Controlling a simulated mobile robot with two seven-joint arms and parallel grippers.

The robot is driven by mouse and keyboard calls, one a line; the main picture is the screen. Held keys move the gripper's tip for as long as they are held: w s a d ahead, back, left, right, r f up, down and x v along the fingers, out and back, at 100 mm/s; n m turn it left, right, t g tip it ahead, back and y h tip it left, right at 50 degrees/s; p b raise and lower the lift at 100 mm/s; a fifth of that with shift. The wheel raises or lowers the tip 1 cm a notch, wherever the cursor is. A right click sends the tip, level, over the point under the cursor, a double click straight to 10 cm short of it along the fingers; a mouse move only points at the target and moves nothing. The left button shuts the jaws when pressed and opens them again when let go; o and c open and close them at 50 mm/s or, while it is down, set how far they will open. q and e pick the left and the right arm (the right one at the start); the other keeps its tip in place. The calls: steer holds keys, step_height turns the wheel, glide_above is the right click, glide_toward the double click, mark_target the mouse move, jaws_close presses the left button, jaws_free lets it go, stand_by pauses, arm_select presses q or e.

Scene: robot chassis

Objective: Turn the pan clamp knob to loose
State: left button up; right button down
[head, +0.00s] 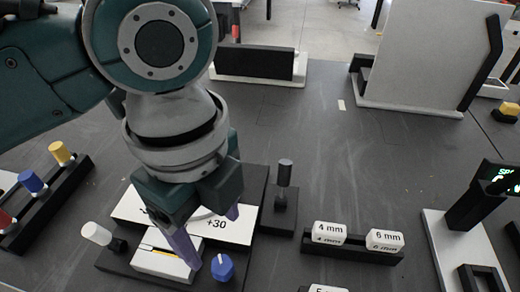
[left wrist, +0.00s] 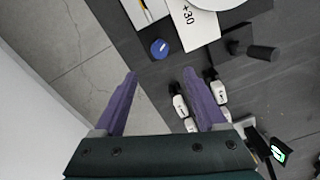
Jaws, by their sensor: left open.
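A dark pan-scale unit with a white plate marked "+30" (head: 215,224) stands under my left arm in the head view. A blue knob (head: 222,267) is at its near edge, with a light mark on top; it also shows in the left wrist view (left wrist: 159,48). A white knob (head: 97,234) is at its left, and a dark upright cylinder (head: 284,172) on a black base is at its right. No label tells which is the pan clamp knob. My left gripper (head: 211,236) is open and empty, its purple fingers above the unit, apart from the blue knob.
A rack with blocks marked "4 mm" (head: 330,234) and "6 mm" (head: 384,240) stands to the right. Yellow (head: 61,153), blue and red knobs sit on a black rail at left. A lit display (head: 501,176) is at the right edge. The table's middle right is clear.

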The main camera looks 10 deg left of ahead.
mark_target(221, 265)
arm_select(q)
steer(key=f+b, duration=0.1)
steer(key=f, duration=0.4)
steer(key=f+b, duration=0.1)
steer(key=f, duration=0.4)
steer(key=shift+w+a+f, duration=0.1)
steer(key=shift+a+f, duration=0.1)
arm_select(e)
step_height(221, 265, down, 3)
steer(key=shift+a, duration=0.1)
arm_select(q)
steer(key=shift+c, duration=0.4)
jaws_close()
